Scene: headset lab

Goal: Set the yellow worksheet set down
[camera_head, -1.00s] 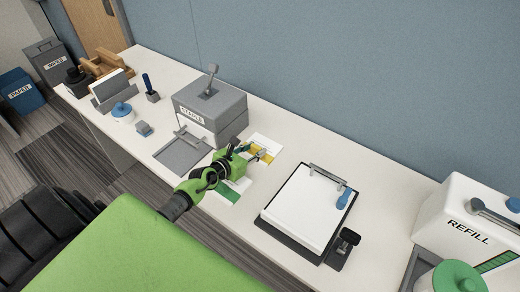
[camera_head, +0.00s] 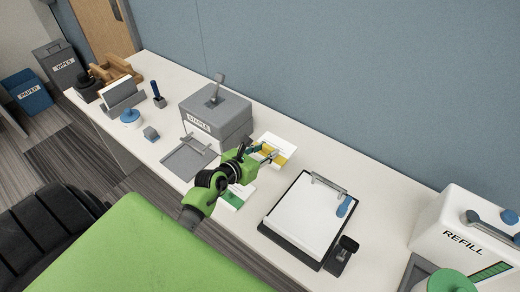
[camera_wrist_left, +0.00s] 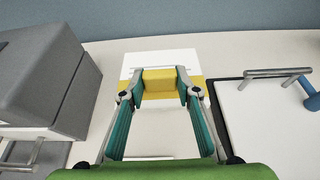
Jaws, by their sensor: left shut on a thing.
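The yellow worksheet set (camera_head: 281,145) is white with a yellow band and lies flat or nearly flat at the worktop, between the stapler and the clipboard. My left gripper (camera_head: 264,153) is at its near side, shut on it. In the left wrist view the yellow part (camera_wrist_left: 158,82) sits between the fingertips, and the white sheet (camera_wrist_left: 160,60) extends beyond them. Whether the set touches the worktop is hard to tell. My right gripper is not in view.
The grey stapler box (camera_head: 214,112) stands left of the set, with a grey tray (camera_head: 190,160) in front. A clipboard (camera_head: 305,215) lies to the right. A white and green sheet (camera_head: 236,197) lies under my left arm. The refill box (camera_head: 465,225) stands far right.

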